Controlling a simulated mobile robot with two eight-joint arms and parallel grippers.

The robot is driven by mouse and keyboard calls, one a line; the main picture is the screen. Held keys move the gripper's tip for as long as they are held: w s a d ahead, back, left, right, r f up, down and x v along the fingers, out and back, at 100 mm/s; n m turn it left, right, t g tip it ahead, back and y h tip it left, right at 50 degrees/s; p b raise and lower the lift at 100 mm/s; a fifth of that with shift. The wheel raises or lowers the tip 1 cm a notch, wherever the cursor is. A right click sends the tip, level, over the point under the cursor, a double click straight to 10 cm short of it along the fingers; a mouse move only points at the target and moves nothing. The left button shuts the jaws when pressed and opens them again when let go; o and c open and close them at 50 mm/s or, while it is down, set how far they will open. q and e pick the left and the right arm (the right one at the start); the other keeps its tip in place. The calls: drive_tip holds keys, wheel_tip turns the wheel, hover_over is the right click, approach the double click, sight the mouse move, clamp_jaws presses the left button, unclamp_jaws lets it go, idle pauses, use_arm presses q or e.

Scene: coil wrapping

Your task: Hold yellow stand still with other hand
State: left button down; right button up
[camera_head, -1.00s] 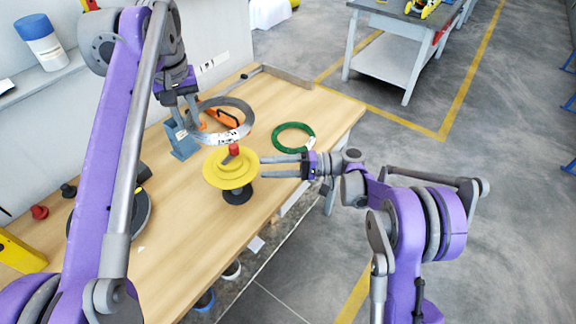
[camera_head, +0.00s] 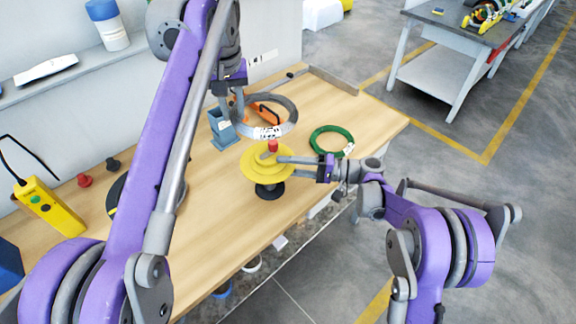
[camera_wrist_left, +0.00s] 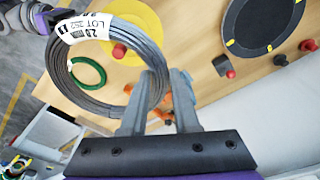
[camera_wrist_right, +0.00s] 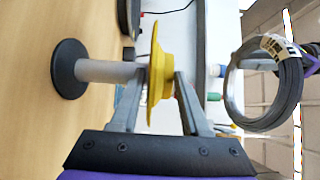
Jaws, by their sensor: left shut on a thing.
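The yellow stand (camera_head: 252,166) is a round yellow disc with a red knob on a dark round base, upright on the wooden table. My right gripper (camera_head: 284,168) reaches it from the right. In the right wrist view, its open fingers (camera_wrist_right: 156,82) lie on either side of the yellow disc (camera_wrist_right: 153,75), with some space showing on the left. My left gripper (camera_head: 231,108) is shut on a grey wire coil (camera_head: 288,108) with a white label, held above the table behind the stand. The coil also shows between the fingers in the left wrist view (camera_wrist_left: 91,101).
A green coil (camera_head: 323,139) lies on the table (camera_head: 225,215) right of the stand. A blue-grey block (camera_head: 222,130) and an orange-handled tool (camera_head: 264,115) are near the held coil. A yellow control box (camera_head: 48,205) stands at the left. The table's front middle is clear.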

drive_tip(key=shift+s+f, duration=0.1)
drive_tip(key=shift+f, duration=0.2)
clamp_jaws()
drive_tip(key=o, duration=1)
unclamp_jaws()
drive_tip(key=shift+r, duration=0.1)
drive_tip(key=shift+d, duration=0.15)
drive_tip(key=d, duration=1.1)
drive_tip(key=shift+s+d, duration=0.15)
drive_tip(key=shift+d, duration=0.25)
